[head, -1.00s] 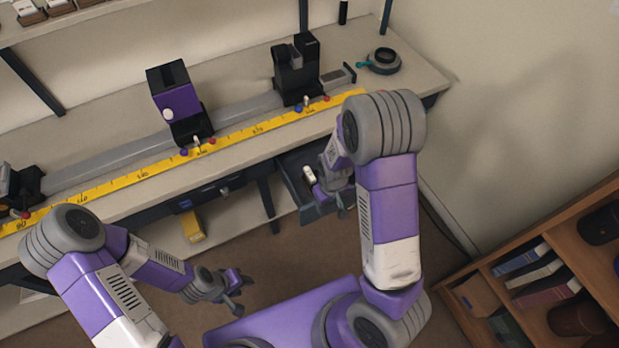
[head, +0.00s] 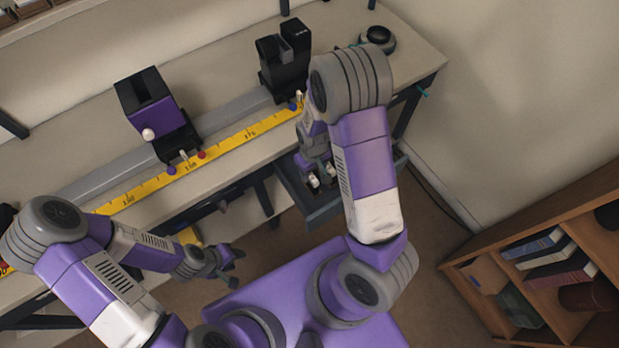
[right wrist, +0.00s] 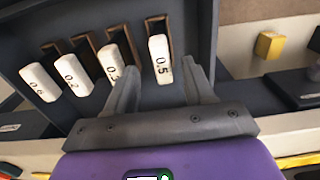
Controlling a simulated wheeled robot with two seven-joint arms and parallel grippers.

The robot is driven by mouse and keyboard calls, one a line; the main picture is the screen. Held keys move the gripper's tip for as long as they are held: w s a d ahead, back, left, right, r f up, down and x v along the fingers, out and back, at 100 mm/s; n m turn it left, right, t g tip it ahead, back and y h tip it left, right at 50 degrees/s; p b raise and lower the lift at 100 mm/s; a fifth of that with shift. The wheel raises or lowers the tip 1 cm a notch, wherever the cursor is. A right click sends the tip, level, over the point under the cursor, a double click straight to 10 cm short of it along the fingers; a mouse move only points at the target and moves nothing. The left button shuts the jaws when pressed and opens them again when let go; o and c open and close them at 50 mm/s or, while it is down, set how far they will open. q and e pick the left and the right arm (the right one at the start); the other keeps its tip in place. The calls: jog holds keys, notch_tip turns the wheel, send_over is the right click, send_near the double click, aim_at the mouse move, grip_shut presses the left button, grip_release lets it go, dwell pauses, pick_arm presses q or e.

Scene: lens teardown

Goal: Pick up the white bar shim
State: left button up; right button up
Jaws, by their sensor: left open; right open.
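Several white bar shims with black numbers stand in slots of a dark drawer (right wrist: 208,30) in the right wrist view. The one marked 0.5 (right wrist: 159,58) is between the two fingers of my right gripper (right wrist: 160,68), which is open. I see space on either side of this bar, more clearly on the right. Bars marked 0.3 (right wrist: 115,66) and 0.2 (right wrist: 73,76) stand to the left, with another at far left. In the head view, the drawer (head: 322,212) is pulled out under the bench, and my right arm partly hides it. My left gripper (head: 236,266) is open and empty, away from the drawer.
The bench (head: 225,152) carries a yellow ruler (head: 235,142), a purple-and-black stand (head: 152,108), a black stand (head: 284,60) and a dark ring (head: 378,38). A wooden bookshelf (head: 530,245) stands at right.

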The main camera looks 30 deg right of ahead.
aim_at(311, 176)
notch_tip(311, 176, down, 5)
jog(key=shift+w+a+f+b, duration=0.1)
jog(key=shift+w+f+b, duration=0.05)
jog(key=shift+b, duration=0.85)
grip_shut()
